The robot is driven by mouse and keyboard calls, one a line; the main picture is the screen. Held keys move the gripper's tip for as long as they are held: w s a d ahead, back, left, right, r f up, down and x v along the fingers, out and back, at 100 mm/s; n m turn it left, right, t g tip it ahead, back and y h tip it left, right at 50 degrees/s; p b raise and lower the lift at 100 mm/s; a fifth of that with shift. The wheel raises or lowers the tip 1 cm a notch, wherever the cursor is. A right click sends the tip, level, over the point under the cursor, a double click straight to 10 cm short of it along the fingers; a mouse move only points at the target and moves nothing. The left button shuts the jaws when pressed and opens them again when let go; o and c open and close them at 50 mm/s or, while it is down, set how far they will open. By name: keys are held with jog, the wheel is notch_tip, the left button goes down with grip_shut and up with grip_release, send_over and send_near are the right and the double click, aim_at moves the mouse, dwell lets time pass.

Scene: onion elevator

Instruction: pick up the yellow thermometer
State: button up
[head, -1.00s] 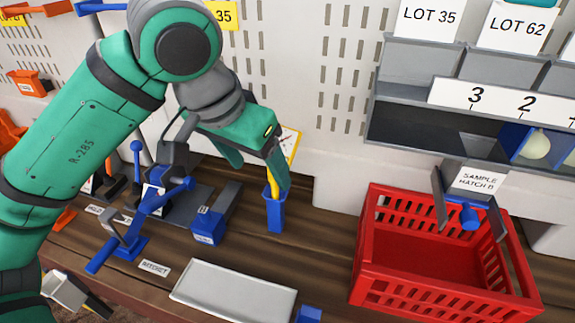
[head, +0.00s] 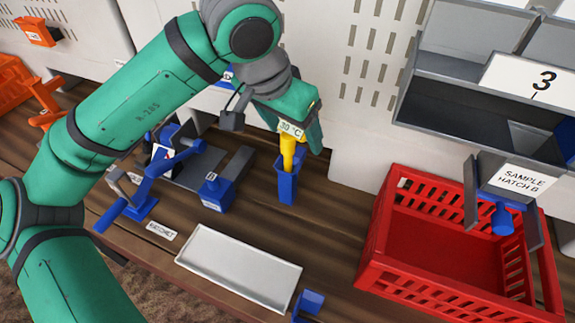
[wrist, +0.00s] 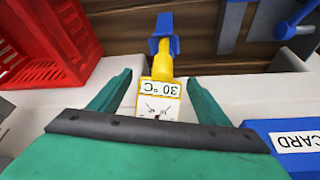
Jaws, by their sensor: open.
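The yellow thermometer (head: 288,148) stands upright in a blue holder (head: 287,185) on the wooden bench, near the wall. Its head carries a "30 °C" label and a dial, seen close in the wrist view (wrist: 160,98). My gripper (head: 300,135) is at the thermometer's head, partly hiding it in the head view. In the wrist view my gripper (wrist: 160,92) is open, with one green finger on each side of the thermometer's head. Gaps show between the fingers and the head. The thermometer's stem goes down into the blue holder (wrist: 162,35).
A red crate (head: 375,235) stands to the right, below a sample hatch (head: 522,180). A white tray (head: 240,268) lies in front. Blue tools and a ratchet label (head: 162,231) are to the left. The wall is close behind the holder.

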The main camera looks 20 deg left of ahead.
jog(key=shift+x, duration=2.15)
jog(key=shift+w, duration=0.1)
jog(key=shift+r, duration=0.1)
jog(key=c, duration=1.6)
jog(key=shift+r, duration=0.15)
